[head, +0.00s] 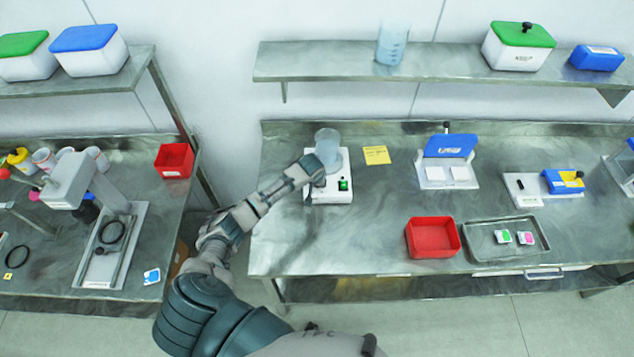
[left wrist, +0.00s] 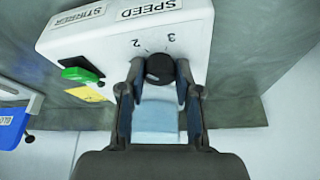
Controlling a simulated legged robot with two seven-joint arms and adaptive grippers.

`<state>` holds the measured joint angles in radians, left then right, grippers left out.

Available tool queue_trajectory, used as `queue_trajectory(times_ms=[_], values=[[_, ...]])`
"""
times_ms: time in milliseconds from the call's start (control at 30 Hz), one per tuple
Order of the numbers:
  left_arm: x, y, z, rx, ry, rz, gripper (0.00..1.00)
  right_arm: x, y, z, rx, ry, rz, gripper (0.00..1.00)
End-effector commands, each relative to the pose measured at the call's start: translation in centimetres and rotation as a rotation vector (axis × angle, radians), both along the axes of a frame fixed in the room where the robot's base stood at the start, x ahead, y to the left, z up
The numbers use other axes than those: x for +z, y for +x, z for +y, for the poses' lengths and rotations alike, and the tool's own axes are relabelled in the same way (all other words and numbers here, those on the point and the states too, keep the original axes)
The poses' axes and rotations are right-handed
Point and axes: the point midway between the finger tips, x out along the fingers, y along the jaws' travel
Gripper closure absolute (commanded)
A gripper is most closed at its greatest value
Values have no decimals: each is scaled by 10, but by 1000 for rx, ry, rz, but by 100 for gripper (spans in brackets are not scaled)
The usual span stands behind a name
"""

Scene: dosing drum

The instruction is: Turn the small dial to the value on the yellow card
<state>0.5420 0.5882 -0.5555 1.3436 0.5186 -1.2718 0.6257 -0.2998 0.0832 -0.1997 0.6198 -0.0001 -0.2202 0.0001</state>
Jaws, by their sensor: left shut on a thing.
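The small dial is a black knob (left wrist: 159,69) on a white stirrer box (left wrist: 110,38), labelled SPEED, seen upside down in the left wrist view. The figures 2 and 3 show beside the knob; its pointer cannot be made out. My left gripper (left wrist: 158,78) is shut on the knob, one finger on each side. In the head view the stirrer (head: 330,190) stands on the right-hand bench, and my left gripper (head: 314,168) reaches its left side, hiding the dial. The yellow card (head: 376,155) lies to the right of the stirrer; its writing is too small to read. My right gripper is not in view.
A clear beaker (head: 328,144) stands on the stirrer. A green switch (head: 343,185) is on the box. A red bin (head: 432,238) and a metal tray (head: 507,238) lie front right, a blue-lidded device (head: 450,146) behind. The bench in front of the stirrer is clear.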

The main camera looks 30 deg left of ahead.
Motion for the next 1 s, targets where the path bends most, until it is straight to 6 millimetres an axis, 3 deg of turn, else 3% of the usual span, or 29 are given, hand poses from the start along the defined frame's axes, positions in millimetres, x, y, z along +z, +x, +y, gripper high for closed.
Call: queue_trajectory(times_ms=[33,333,367,433,767,1000], values=[[8,6,2,4,1,-21,100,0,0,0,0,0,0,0],[8,6,3,3,4,-22,100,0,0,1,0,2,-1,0],[8,6,3,3,4,-21,60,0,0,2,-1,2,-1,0],[7,5,3,4,4,-18,43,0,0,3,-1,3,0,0],[5,2,1,2,2,-8,43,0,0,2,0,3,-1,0],[39,-12,-2,0,2,-10,43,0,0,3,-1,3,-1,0]])
